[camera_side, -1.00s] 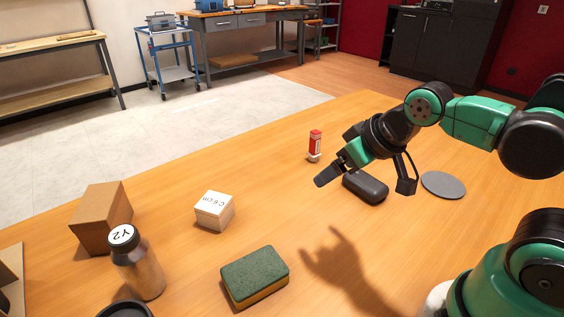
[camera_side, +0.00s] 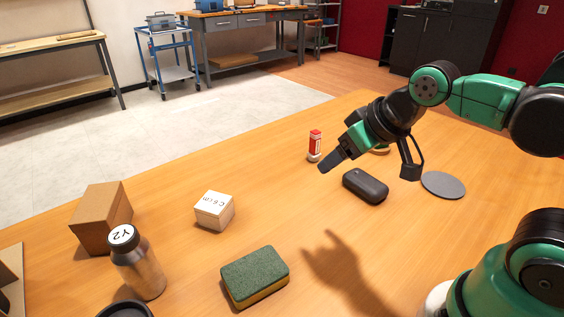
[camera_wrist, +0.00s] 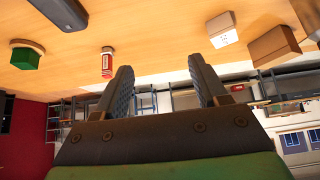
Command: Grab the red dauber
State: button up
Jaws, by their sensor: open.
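The red dauber (camera_side: 315,144) stands upright on the wooden table, red with a white label and a pale base. In the wrist view it (camera_wrist: 107,63) shows just left of the left fingertip, in front of it and apart. My gripper (camera_side: 330,162) is over the table close to the dauber in the side view, to its lower right. In the wrist view the two fingers of my gripper (camera_wrist: 161,64) are spread with nothing between them. No contact with the dauber shows.
A dark case (camera_side: 365,186) lies below my gripper, with a grey disc (camera_side: 443,185) to its right. A green piece (camera_wrist: 26,59) sits left of the dauber in the wrist view. A white box (camera_side: 214,211), brown box (camera_side: 101,217), bottle (camera_side: 137,262) and sponge (camera_side: 254,276) stand leftward.

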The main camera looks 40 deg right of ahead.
notch_tip(320, 180, up, 3)
jog(key=m+t+h, duration=0.1)
jog(key=t, duration=0.5)
send_over(311, 135)
jog(key=s, duration=0.4)
jog(key=f, duration=0.7)
jog(key=d+f, duration=0.1)
jog(key=f, duration=0.3)
jog(key=shift+f, duration=0.25)
jog(key=shift+w+f, duration=0.15)
jog(key=shift+f, duration=0.45)
jog(key=shift+x, duration=2.65)
jog(key=shift+a, duration=0.1)
jog(key=shift+c, duration=0.2)
grip_shut()
